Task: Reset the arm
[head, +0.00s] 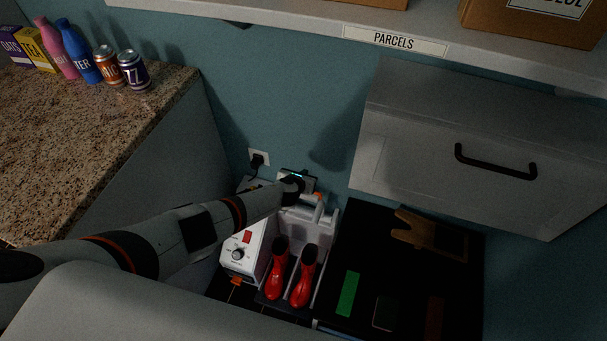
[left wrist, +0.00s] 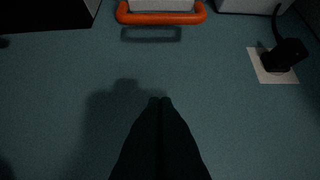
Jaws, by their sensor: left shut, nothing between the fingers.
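My left arm reaches in from the left of the head view across the middle. Its left gripper (head: 299,180) is near the teal wall, above the white machine (head: 242,250) with a dial and the pair of red boots (head: 290,275). The fingers are mostly hidden there by my wrist. In the left wrist view the left gripper (left wrist: 161,100) shows as two dark fingers closed together, with nothing between them. They point toward the bare teal wall (left wrist: 230,100). My right gripper is in neither view.
A wall socket with a black plug (head: 259,160) is left of the gripper. A grey cabinet (head: 400,150) juts out at the right. A granite counter (head: 90,130) with cans and bottles is left. An orange handle (left wrist: 160,18) shows in the left wrist view.

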